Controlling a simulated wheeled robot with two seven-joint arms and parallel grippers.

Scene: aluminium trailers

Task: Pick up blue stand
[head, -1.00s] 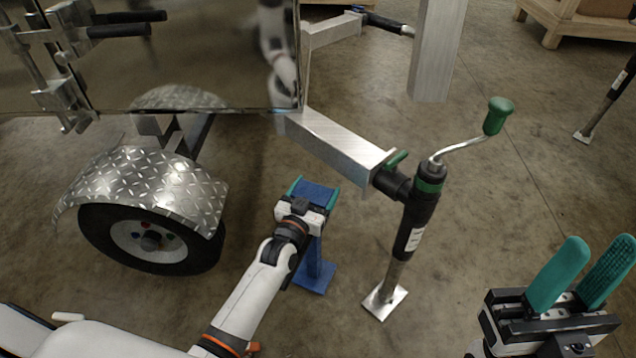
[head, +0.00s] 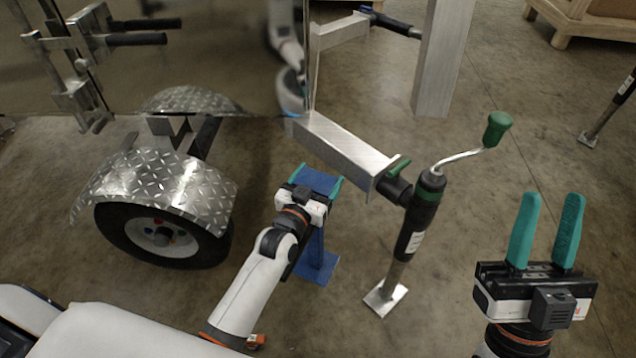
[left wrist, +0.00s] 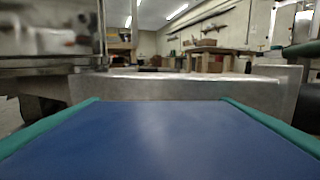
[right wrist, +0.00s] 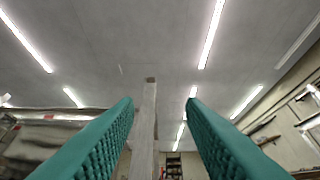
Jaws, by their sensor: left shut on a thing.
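The blue stand (head: 318,258) stands upright on the floor, with a square base and a flat top plate, in front of the trailer's aluminium beam. My left gripper (head: 316,182) is shut on its top, one green finger on each side of the plate. In the left wrist view the blue top (left wrist: 160,140) fills the lower part between the two fingers. Part of the stand's post is hidden behind my left wrist. My right gripper (head: 544,232) is open and empty at the right, fingers pointing up; the right wrist view shows a wide gap between them.
The trailer beam (head: 340,150) ends just behind the stand. A jack (head: 410,225) with a green-handled crank (head: 497,130) stands to its right. A trailer wheel (head: 160,235) under a tread-plate fender is at left. Floor between the jack and my right gripper is clear.

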